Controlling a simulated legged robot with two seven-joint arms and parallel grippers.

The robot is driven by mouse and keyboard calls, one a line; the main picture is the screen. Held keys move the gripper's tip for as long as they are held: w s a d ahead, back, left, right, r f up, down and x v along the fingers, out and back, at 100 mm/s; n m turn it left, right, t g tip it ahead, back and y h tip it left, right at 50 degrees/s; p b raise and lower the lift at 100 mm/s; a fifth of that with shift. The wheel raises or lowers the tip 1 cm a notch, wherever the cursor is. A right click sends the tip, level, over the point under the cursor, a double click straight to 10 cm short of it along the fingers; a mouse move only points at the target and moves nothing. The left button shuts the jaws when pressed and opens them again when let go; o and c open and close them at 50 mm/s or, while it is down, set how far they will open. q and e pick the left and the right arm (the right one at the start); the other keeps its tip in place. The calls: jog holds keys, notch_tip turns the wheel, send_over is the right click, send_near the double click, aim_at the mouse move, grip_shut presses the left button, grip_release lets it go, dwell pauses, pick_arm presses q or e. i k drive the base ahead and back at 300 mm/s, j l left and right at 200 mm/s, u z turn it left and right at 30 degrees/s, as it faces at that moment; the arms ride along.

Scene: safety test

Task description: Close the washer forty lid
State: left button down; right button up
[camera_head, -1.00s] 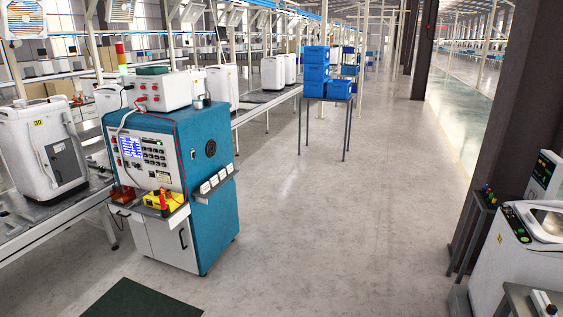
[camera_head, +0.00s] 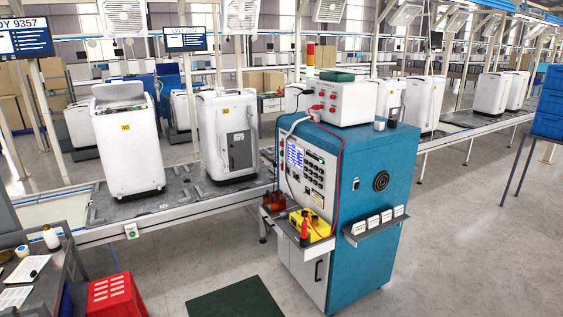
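A white washer (camera_head: 128,150) stands on the conveyor line at the left, with its lid (camera_head: 118,92) raised at the top. It has a small yellow label on its front, with a number too small to read surely. A second white washer (camera_head: 212,135) stands to its right on the same line, with a grey panel on its side and a yellow label. Its top looks shut. Neither of my grippers is in view.
A teal test cabinet (camera_head: 385,185) stands in front of the line, right of the washers. A red crate (camera_head: 115,297) and a cluttered table (camera_head: 75,275) are at the lower left. A dark green mat (camera_head: 238,300) lies on the floor. Open floor is at the right.

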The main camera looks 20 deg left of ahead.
aim_at(116, 90)
jog(key=i+j+u, duration=0.3)
jog(key=i+u, duration=0.2)
jog(key=i+j+u, duration=0.1)
jog(key=i+u, duration=0.35)
jog(key=i+l+u, duration=0.15)
jog(key=i+u, duration=0.35)
jog(key=i, duration=0.15)
jog(key=i+z, duration=0.15)
jog(key=i, duration=2.6)
